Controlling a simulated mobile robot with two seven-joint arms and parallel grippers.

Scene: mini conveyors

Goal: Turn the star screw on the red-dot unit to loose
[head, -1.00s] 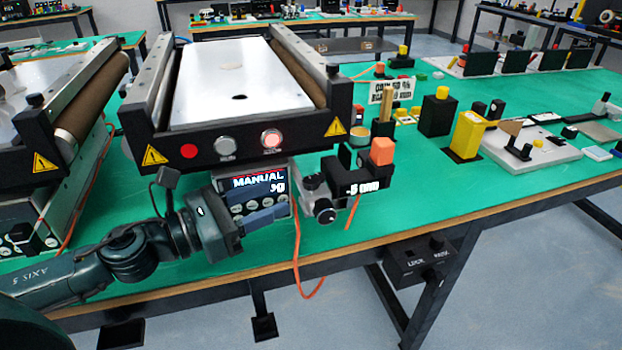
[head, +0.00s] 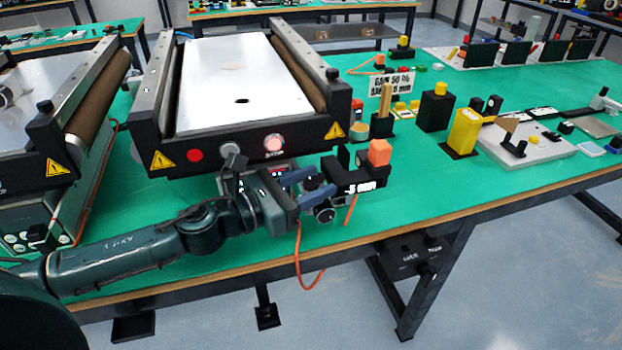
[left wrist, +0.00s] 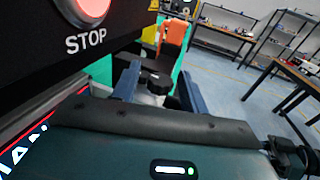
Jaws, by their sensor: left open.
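The red-dot unit is the middle conveyor, with a red dot (head: 194,155) on its dark front panel. My left gripper (head: 316,184) is open at the bracket below the panel's right end. In the left wrist view, the black star screw (left wrist: 155,82) sits between the blue fingers of my left gripper (left wrist: 160,78), with room visible at its sides. The star screw (head: 313,183) is partly hidden by the fingers in the head view. I cannot tell whether the fingers touch it. My right gripper is not in view.
A black block with an orange top (head: 380,153) and a small display stands just right of the fingers. A round knob (head: 325,213) sits just below them. The STOP button (left wrist: 92,8) is close above the wrist. An orange cable (head: 298,255) hangs over the table edge.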

